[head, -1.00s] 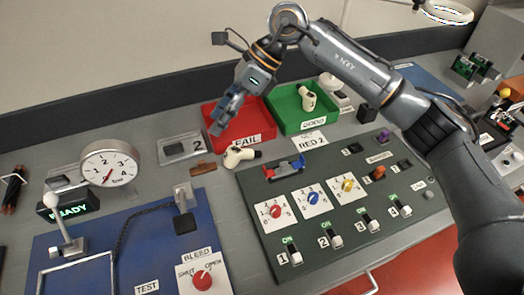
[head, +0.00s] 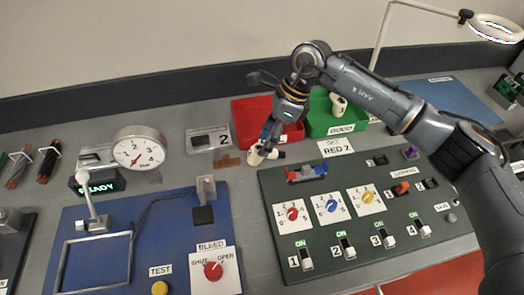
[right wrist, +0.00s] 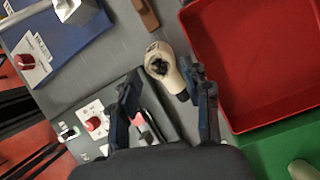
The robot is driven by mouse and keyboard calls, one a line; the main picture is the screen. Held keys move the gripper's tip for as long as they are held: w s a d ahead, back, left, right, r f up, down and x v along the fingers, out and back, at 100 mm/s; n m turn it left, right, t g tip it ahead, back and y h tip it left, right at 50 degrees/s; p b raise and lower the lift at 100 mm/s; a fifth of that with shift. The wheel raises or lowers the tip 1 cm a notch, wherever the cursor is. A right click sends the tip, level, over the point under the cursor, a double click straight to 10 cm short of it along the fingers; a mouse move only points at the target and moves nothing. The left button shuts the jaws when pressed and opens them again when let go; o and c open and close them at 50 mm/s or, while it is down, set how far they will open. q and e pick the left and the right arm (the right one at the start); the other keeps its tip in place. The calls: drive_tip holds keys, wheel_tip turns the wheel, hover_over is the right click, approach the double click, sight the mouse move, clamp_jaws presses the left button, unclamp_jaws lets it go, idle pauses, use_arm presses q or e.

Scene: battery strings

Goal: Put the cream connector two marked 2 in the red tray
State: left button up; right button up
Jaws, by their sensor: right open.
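A cream connector (head: 256,155) lies on the grey bench in front of the red tray (head: 250,109). No mark on it can be read. My right gripper (head: 268,142) is just above it, pointing down, and partly covers it. In the right wrist view the connector (right wrist: 161,64) lies ahead of the gripper (right wrist: 165,95), close to the finger on the right; contact cannot be told. The gripper is open with nothing clearly held. The red tray (right wrist: 235,118) lies to the right there and looks empty. My left gripper is not in view.
A green tray (head: 318,127) holding another cream connector (head: 339,104) adjoins the red tray. A brown piece (head: 228,160) and a plate marked 2 (head: 224,140) lie to the left. The dark switch panel (head: 275,220) with a red-blue part stands in front.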

drive_tip(key=shift+p+x, duration=0.4)
drive_tip(key=shift+x, duration=1.4)
drive_tip(key=shift+a+r, duration=0.1)
drive_tip(key=shift+a, duration=0.05)
clamp_jaws()
